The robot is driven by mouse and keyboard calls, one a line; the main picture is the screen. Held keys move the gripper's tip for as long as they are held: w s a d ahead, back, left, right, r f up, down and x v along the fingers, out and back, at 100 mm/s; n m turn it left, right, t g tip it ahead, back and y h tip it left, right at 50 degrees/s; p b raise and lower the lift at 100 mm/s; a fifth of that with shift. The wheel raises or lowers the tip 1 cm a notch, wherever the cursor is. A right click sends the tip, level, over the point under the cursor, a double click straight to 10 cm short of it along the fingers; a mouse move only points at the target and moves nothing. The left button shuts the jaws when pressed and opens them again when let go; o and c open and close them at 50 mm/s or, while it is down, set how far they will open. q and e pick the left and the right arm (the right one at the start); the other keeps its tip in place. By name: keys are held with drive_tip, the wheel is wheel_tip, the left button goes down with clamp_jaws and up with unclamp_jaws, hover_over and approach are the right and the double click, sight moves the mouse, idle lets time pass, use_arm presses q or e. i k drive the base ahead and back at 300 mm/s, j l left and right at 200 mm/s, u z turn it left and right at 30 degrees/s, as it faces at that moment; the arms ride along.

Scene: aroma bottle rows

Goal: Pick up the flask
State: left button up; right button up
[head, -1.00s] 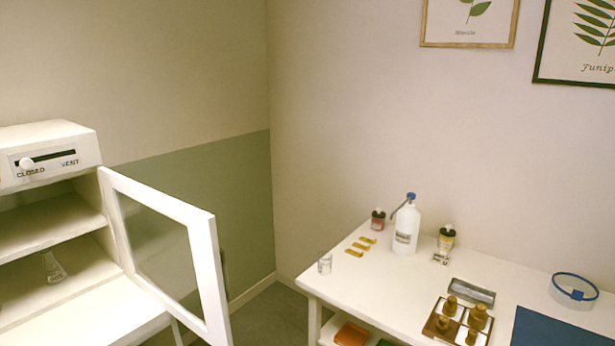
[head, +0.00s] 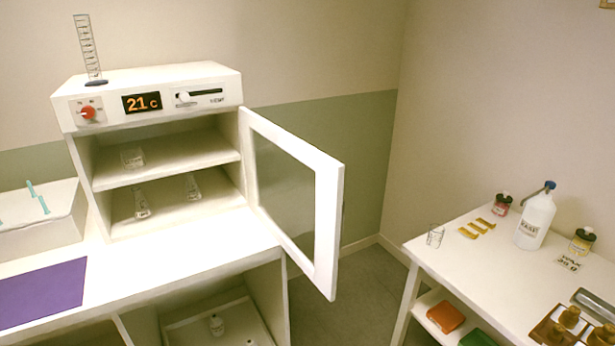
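Two small clear conical flasks stand on the lower shelf of the open white cabinet in the head view: the left flask (head: 142,205) and the right flask (head: 192,187). A clear squat glass vessel (head: 133,157) stands on the shelf above. I cannot tell which flask the task means. Neither of my grippers shows in the head view.
The cabinet door (head: 290,190) is swung open to the right. A purple mat (head: 42,295) lies on the left counter, near a white box (head: 40,222). A graduated cylinder (head: 88,48) stands on the cabinet. A side table (head: 455,262) holds bottles and a beaker (head: 435,236).

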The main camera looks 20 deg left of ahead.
sight(193, 194)
drive_tip(key=i+u, duration=0.1)
drive_tip(key=u, duration=0.8)
drive_tip(key=i+l+u, duration=0.1)
drive_tip(key=u, duration=0.35)
drive_tip(key=i+l+u, duration=0.2)
drive_tip(key=l, duration=0.15)
drive_tip(key=i+l+u, duration=0.2)
drive_tip(key=l, duration=0.15)
drive_tip(key=l+u, duration=0.25)
drive_tip(key=l, duration=0.15)
drive_tip(key=i+l+u, duration=0.2)
drive_tip(key=l, duration=0.95)
